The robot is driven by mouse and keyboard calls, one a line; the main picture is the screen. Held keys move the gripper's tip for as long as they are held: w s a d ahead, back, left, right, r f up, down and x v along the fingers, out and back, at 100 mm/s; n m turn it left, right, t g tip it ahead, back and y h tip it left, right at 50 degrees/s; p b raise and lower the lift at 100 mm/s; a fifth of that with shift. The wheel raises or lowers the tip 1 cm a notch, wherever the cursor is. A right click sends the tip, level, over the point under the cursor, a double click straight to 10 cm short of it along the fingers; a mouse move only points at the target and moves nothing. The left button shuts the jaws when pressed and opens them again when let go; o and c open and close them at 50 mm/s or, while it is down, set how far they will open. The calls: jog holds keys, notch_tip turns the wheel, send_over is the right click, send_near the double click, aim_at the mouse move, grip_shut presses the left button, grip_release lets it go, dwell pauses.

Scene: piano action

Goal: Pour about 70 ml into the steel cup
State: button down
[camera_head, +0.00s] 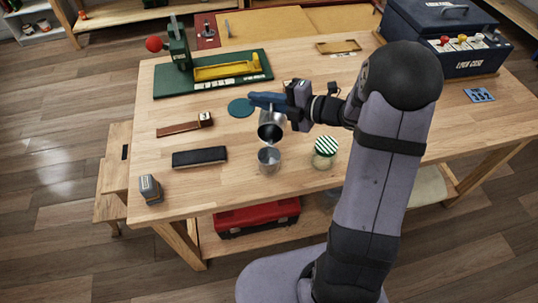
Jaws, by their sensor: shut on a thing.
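The steel cup (269,161) stands upright on the wooden table near its front edge. My gripper (270,101) is above and behind it, shut on a grey metal pitcher (271,119). The pitcher hangs just above the cup and is tilted, with its dark mouth facing the front of the table. It appears apart from the cup. A blue part shows at the gripper's end; I cannot tell whether it is a finger or a handle. The liquid level in the cup and any stream are too small to make out.
A jar with a green-striped lid (326,147) stands right of the cup. A green stand (180,50) and lock case (440,35) are at the back.

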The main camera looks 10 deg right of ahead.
jog(key=shift+s+a+r, duration=0.1)
jog(key=shift+s, duration=0.1)
jog(key=shift+w+r, duration=0.1)
jog(key=w+p, duration=0.2)
jog(key=p, duration=0.1)
jog(key=shift+w+d+f+m+g, duration=0.1)
jog(key=shift+d+f+m+g, duration=0.1)
jog(key=shift+d+m+g, duration=0.15)
jog(key=f+m+p, duration=0.1)
jog(key=w+f+g+p, duration=0.1)
jog(key=shift+w+d+f+m+p, duration=0.15)
jog(key=shift+w+d+m+p, duration=0.15)
jog(key=shift+d+m+p, duration=0.05)
jog(key=shift+f+g, duration=0.25)
jog(key=shift+f, duration=0.15)
jog(key=shift+w, duration=0.1)
jog(key=shift+w+d+f+m+g+p, duration=0.15)
jog(key=shift+w+f+m+g+p, duration=0.2)
jog(key=shift+f+m+p, duration=0.25)
jog(key=shift+w+d+f+m+g+p, duration=0.1)
jog(key=shift+w+f+m+g+p, duration=0.25)
jog(key=shift+f, duration=0.3)
jog(key=shift+s, duration=0.2)
